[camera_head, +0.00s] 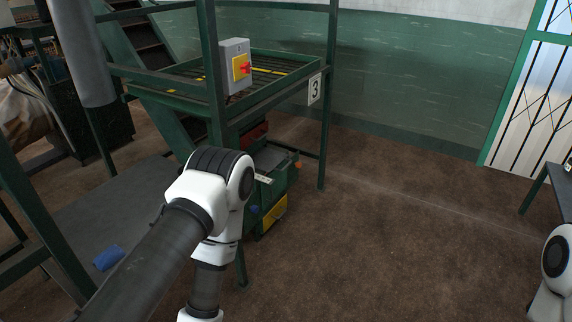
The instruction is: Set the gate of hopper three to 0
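A white plate with a black 3 (315,89) is fixed to a green steel frame (327,110) left of centre. A grey box (236,66) on the frame carries a red handle on a yellow plate (242,67); its setting is too small to read. Below the frame's platform is a dark green unit (285,180) with a small white label and a yellow part, partly hidden by my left arm. I cannot tell which part is the gate. My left arm reaches across the lower left, its forearm pointing down; its gripper is out of view. My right gripper is also out of view.
A blue object (108,257) lies on a grey surface (75,220) at lower left. Dark stairs (145,45) rise behind. A green table edge (536,188) and barred gate (540,110) stand right. The brown floor (400,220) between is clear.

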